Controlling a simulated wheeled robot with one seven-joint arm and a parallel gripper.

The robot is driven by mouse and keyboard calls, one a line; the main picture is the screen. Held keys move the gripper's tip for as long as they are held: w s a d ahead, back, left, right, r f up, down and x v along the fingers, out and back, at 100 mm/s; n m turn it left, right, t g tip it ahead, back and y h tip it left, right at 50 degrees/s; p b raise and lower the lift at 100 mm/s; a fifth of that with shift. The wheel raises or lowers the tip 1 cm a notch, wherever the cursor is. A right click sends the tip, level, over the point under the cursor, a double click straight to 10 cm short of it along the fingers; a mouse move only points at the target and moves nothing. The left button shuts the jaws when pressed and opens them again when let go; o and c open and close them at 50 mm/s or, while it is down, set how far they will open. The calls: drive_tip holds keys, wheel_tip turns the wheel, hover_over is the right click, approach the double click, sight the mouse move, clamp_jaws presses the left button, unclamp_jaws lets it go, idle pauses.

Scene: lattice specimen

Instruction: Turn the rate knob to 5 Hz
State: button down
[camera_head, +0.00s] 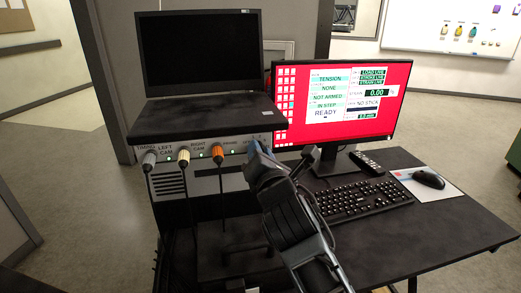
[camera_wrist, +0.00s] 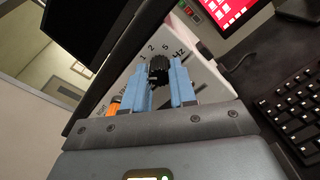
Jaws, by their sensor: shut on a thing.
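The rate knob (camera_wrist: 159,66) is a black ribbed knob on a pale panel (camera_wrist: 130,73), in the wrist view. The marks 1, 2, 5 and "Hz" are printed along its upper side. My gripper (camera_wrist: 160,84) has its two blue fingers on either side of the knob, shut on it. I cannot tell which mark the knob points to.
Cables plug into the panel left of my gripper, with an orange connector (camera_head: 218,152) nearest. The laptop (camera_head: 200,50) stands above. A red-screened monitor (camera_head: 340,105), keyboard (camera_head: 363,199) and mouse (camera_head: 429,179) are on the desk to the right.

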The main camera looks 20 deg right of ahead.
drive_tip(key=m+b, duration=0.4)
drive_tip(key=m, duration=1.7)
drive_tip(key=shift+f, duration=0.15)
drive_tip(key=shift+d+m+b, duration=0.1)
drive_tip(key=shift+m+b, duration=0.2)
drive_tip(key=shift+m, duration=0.1)
drive_tip(key=c, duration=0.9)
unclamp_jaws()
drive_tip(key=s+a, duration=0.1)
drive_tip(key=s, duration=0.6)
drive_tip(key=shift+s+a, duration=0.25)
drive_tip(key=shift+s, duration=0.1)
